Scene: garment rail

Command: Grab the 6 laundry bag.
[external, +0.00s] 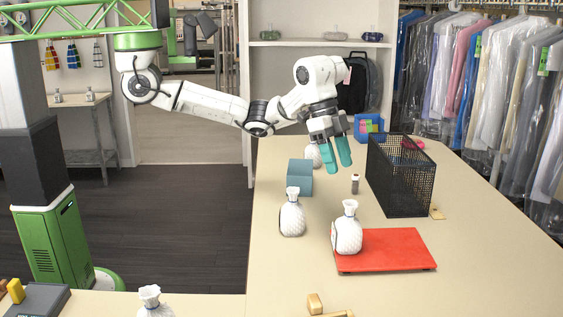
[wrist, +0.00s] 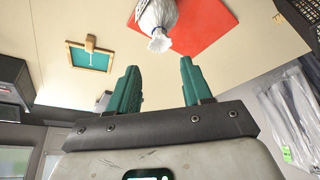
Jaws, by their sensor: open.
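White textured laundry bags with tied necks stand in the external view. One bag (external: 347,232) is upright on the left part of a red tray (external: 395,250). Another bag (external: 292,216) stands on the table left of it. A third (external: 314,156) is farther back, partly hidden by my gripper, and a fourth (external: 154,303) is cut off at the bottom edge. No number is readable on any bag. My gripper (external: 338,168) is open and empty, above the table behind the tray. In the wrist view, a bag (wrist: 157,18) on red lies beyond the open fingers (wrist: 156,72).
A black mesh basket (external: 400,180) stands right of my gripper. A blue-grey box (external: 299,178) and a small dark bottle (external: 355,184) are near it. A wooden-handled item (external: 315,304) lies at the front. The table's right side is clear.

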